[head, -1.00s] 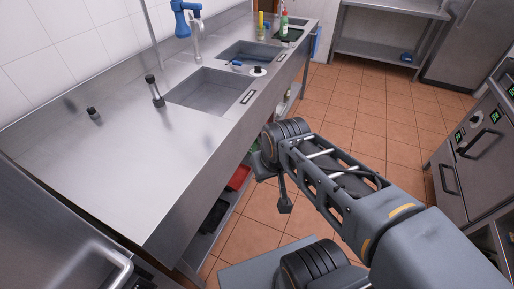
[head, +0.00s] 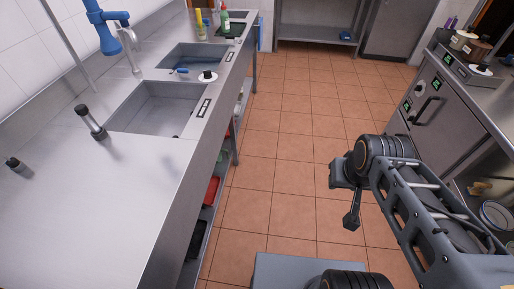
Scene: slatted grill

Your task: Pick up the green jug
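I cannot make out a green jug for certain. A small greenish thing (head: 221,155) shows on the shelf under the counter in the head view, too small and hidden to name. A pale bottle with a green label and red cap (head: 224,21) stands at the far end of the counter. My arm reaches in from the lower right over the floor. A dark part hangs at its end, seemingly my gripper (head: 352,220), well apart from the counter. Its fingers cannot be made out, and nothing is seen held in it.
A steel counter (head: 95,190) with two sinks runs along the left, with a blue tap (head: 105,35) above it. A red tray (head: 211,190) sits on its lower shelf. Ovens (head: 425,100) stand right, with pots (head: 470,45) on top. The tiled floor (head: 285,130) between is clear.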

